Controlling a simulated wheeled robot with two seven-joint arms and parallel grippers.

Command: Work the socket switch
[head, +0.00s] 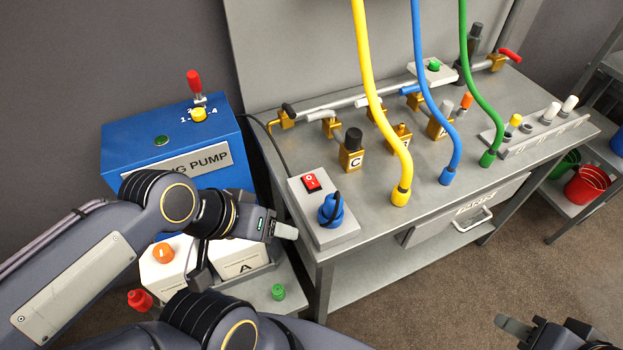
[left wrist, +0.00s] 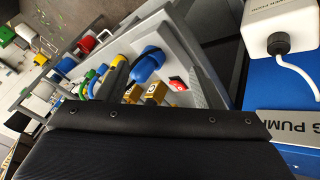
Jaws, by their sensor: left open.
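The socket switch is a red rocker (head: 311,182) on a light grey socket box (head: 338,235) at the near left corner of the metal bench. A blue plug (head: 330,207) with a dark cord sits in the box beside it. The switch (left wrist: 178,84) and plug (left wrist: 148,64) also show in the left wrist view. My left gripper (head: 284,231) is open, left of the box and apart from it; its pale fingertip shows. My right gripper (head: 530,332) is at the bottom right, far from the switch, partly cut off, its jaw gap unclear.
The blue pump (head: 165,143) stands left of the bench. Yellow (head: 379,92), blue (head: 428,75) and green (head: 476,75) hoses hang over the bench's brass valves. A white box (head: 165,283) stands low beneath my left arm. A red bucket (head: 587,185) is at the right.

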